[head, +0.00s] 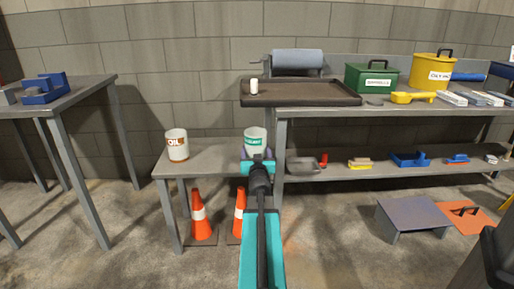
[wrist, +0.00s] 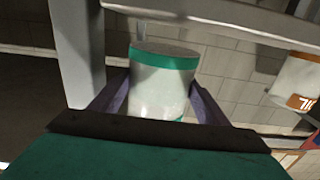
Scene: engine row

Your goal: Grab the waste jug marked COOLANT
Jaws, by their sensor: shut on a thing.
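The COOLANT waste jug (head: 255,138) is a white cylinder with a green band and green lettering, at the right end of the low grey table in the head view. My gripper (head: 257,156) is at its near side, shut on it. In the wrist view the jug (wrist: 160,85) stands between the two fingers of my gripper (wrist: 158,100), one on each side. Its lower part is hidden by my gripper. Whether the jug is lifted off the table I cannot tell.
A white jug marked OIL (head: 177,146) stands left on the low table (head: 208,160). Orange cones (head: 201,215) stand beneath. The workbench (head: 400,112) at right holds a black tray (head: 300,97), a green box (head: 372,78) and a yellow can (head: 432,70). Another table (head: 85,88) stands left.

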